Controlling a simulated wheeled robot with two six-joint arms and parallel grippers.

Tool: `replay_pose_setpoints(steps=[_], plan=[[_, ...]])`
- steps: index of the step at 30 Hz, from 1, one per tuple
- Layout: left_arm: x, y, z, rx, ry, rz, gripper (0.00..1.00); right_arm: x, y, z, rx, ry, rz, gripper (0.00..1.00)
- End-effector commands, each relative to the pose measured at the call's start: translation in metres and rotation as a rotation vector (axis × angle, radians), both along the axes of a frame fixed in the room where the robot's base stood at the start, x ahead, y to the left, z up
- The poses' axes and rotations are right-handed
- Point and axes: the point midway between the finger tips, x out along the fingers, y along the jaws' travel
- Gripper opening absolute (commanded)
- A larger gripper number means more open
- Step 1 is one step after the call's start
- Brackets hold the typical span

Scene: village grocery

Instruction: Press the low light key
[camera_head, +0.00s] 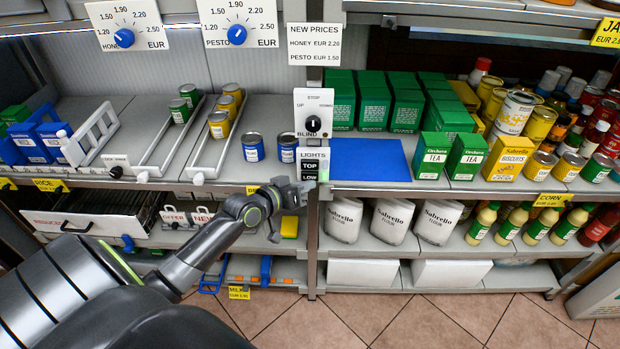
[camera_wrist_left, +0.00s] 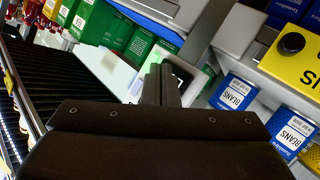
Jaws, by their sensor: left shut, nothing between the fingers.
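The lights panel (camera_head: 313,155) is a small white plate on the shelf post, lettered LIGHTS, with a dark TOP key (camera_head: 310,165) and a dark LOW key (camera_head: 309,175) below it. A small green patch shows at the panel's lower right. My left gripper (camera_head: 308,186) is shut and empty, just below the LOW key in the head view; I cannot tell whether it touches. In the left wrist view its shut fingers (camera_wrist_left: 167,75) point at a pale plate with a dark key (camera_wrist_left: 184,77), partly hidden behind them. My right gripper is not in view.
The blind switch (camera_head: 313,122) sits above the panel. Blue cans (camera_head: 253,147) stand close on the left, and a blue mat (camera_head: 369,157) lies on the right shelf beside tea boxes (camera_head: 430,156). White flour bags (camera_head: 391,221) stand on the shelf below.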

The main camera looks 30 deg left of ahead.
Motion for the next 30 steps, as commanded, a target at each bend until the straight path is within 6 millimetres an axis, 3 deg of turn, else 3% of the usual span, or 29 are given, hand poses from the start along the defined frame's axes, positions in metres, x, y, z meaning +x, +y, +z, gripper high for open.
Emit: replay_pose_setpoints(steps=[30], plan=[[0.0077, 0.0048, 0.0002, 0.000, 0.000, 0.000, 0.00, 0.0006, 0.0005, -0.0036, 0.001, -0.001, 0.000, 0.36]])
